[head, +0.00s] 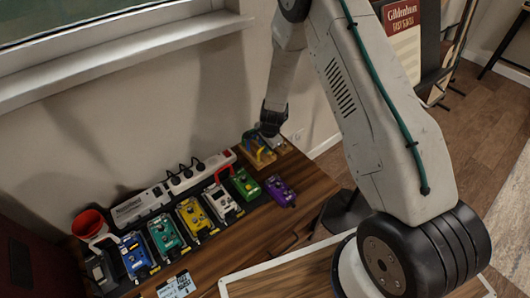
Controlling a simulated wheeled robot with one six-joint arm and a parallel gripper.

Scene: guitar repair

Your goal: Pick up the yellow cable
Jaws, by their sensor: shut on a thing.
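The yellow cable (260,152) shows as a small yellow shape at the back right corner of the wooden table (310,190), close to the wall. My gripper (268,133) reaches down over it from above, and its jaws are closed on the cable. The fingertips are small and dark here, so the exact grip point is hard to make out. I cannot tell whether the cable is clear of the table.
A row of pedals, including blue (136,254), yellow (194,217), green (244,184) and purple (280,191), lies left and in front of my gripper. A white power strip (172,186) runs along the wall behind them. A red cup (89,224) stands at the left.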

